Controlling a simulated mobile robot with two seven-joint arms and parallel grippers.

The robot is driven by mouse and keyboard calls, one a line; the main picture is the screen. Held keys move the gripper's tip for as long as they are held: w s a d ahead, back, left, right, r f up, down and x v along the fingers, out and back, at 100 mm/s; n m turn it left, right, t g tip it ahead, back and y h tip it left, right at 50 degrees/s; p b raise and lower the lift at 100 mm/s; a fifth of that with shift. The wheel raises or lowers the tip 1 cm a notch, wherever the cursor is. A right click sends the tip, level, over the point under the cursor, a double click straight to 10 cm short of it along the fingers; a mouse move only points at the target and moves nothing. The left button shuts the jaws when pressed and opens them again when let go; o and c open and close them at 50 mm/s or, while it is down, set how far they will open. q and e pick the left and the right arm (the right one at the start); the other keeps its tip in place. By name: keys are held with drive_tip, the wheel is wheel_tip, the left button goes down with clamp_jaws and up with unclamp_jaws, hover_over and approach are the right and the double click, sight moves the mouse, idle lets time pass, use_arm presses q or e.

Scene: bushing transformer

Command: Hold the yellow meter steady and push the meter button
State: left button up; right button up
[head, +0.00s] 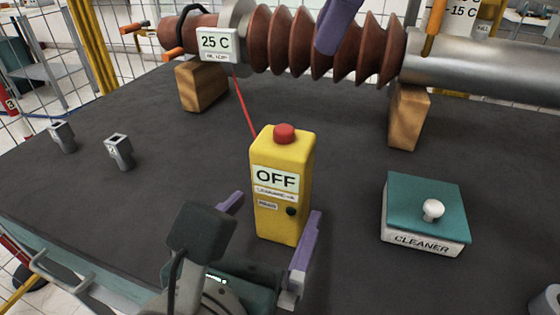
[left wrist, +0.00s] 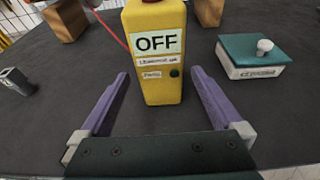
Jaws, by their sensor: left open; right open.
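The yellow meter (head: 267,222) stands upright on the dark table, with a red button (head: 285,134) on top and a label reading OFF. It also shows in the left wrist view (left wrist: 163,87), its top cut off. My left gripper (head: 276,205) is open at the meter's front, one purple finger toward each side. In the left wrist view, gaps show between both fingers (left wrist: 160,72) and the meter. One purple finger of my right gripper (head: 338,26) shows at the top, in front of the ribbed bushing; the rest is out of frame. It is open.
A brown ribbed bushing (head: 285,42) lies on wooden blocks (head: 204,86) behind the meter, with a 25 C display (head: 216,44). A red wire (head: 243,103) runs to the meter. A teal-topped cleaner box (head: 424,205) stands right; small metal sockets (head: 119,151) stand left.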

sight(276, 208)
use_arm(q)
drive_tip(key=shift+x, duration=2.6)
drive_tip(key=shift+c, duration=0.2)
clamp_jaws()
use_arm(e)
clamp_jaws()
drive_tip(key=shift+a+f, duration=0.1)
